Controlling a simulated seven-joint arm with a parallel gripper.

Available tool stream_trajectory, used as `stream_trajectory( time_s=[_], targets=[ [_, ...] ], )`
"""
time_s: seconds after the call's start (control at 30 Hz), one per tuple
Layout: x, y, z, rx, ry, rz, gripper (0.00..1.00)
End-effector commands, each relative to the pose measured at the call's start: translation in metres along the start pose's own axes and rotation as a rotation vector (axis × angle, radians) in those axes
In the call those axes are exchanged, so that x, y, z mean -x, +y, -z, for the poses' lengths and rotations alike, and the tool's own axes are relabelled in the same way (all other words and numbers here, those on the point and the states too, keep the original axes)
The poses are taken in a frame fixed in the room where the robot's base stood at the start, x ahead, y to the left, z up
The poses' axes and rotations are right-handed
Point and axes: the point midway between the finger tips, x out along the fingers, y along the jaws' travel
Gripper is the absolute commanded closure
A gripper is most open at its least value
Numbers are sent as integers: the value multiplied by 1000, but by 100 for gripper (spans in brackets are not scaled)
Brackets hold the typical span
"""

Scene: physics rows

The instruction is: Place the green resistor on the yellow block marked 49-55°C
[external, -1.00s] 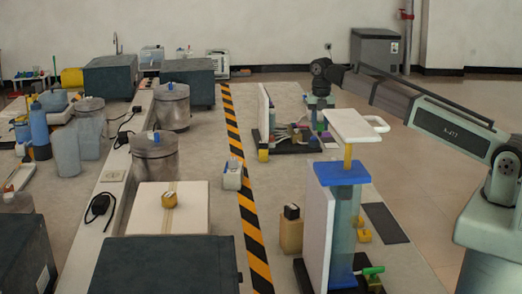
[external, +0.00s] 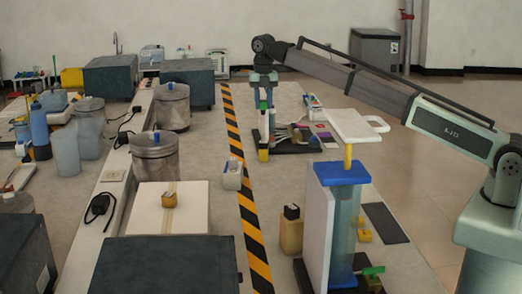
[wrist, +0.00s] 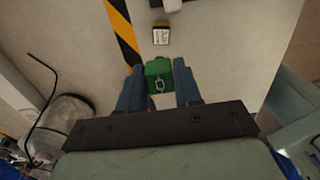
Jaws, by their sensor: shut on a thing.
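A white upright panel and dark base (external: 290,146) with small parts stand beside the yellow block. A black-and-yellow stripe (external: 238,150) runs along the bench to its left. A small white container (external: 232,176) and a taller blue-topped apparatus (external: 340,173) are nearer the camera.

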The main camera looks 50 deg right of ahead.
Motion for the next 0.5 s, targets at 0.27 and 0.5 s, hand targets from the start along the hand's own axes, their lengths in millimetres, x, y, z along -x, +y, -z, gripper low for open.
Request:
stream_trajectory(
  time_s=[0.27,0.5],
  targets=[
    [-30,-2,2,-8,8,11,96],
    [-61,-2,2,-8,7,10,96]
  ],
)
